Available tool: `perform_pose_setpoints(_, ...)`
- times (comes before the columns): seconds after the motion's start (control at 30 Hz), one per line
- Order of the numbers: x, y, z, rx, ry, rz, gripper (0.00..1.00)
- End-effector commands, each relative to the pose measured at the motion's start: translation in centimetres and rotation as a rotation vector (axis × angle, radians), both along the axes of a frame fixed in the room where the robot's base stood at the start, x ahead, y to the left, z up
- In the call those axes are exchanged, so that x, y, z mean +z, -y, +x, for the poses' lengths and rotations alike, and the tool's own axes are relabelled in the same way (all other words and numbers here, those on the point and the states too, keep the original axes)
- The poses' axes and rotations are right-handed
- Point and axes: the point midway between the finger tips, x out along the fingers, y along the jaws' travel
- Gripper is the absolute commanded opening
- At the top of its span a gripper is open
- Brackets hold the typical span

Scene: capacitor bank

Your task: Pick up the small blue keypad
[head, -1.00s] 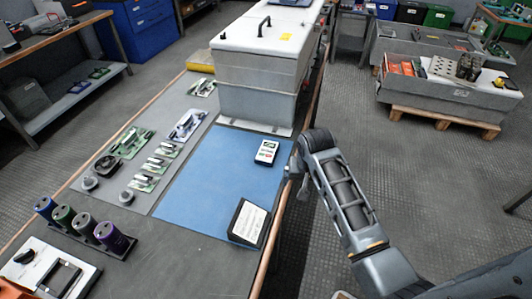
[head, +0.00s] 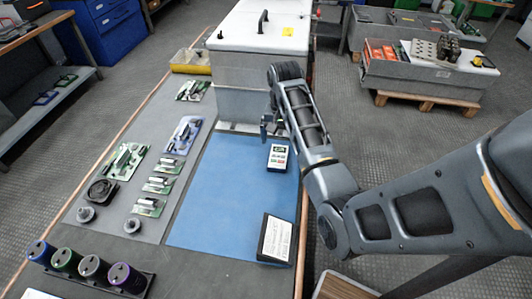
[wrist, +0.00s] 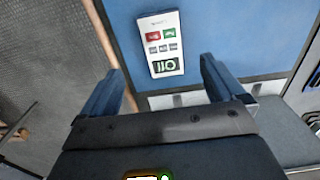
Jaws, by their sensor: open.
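The keypad (head: 278,157) lies face up near the far right corner of the blue mat (head: 215,200). It has a pale face with a dark display, small buttons, and a red and a green button. In the wrist view the keypad (wrist: 160,45) is seen whole, lying ahead of and between the finger ends. My gripper (head: 272,130) is open and empty at the far end of the mat, beside the keypad in the head view. In the wrist view its two fingers (wrist: 161,72) are spread wide, apart from the keypad. Their exact height above it cannot be told.
A dark-framed panel with a white label (head: 276,238) lies on the mat's near right. A large grey cabinet (head: 255,85) stands just behind the mat. Circuit boards (head: 157,185) and capacitors (head: 93,268) are at the left. The mat's middle is clear.

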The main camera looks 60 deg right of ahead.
Motion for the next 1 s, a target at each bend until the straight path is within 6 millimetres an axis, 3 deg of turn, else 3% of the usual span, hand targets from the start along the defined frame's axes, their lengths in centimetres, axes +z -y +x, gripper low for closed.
perform_pose_setpoints(0.37, -3.3, 0.0, 0.0, -0.001, -0.002, 0.003, 0.96)
perform_pose_setpoints(0.63, -7.0, 0.1, 0.1, -0.001, -0.002, 0.003, 0.96)
perform_pose_setpoints(1.0, -7.8, 0.1, 0.1, 0.0, -0.001, 0.002, 0.96)
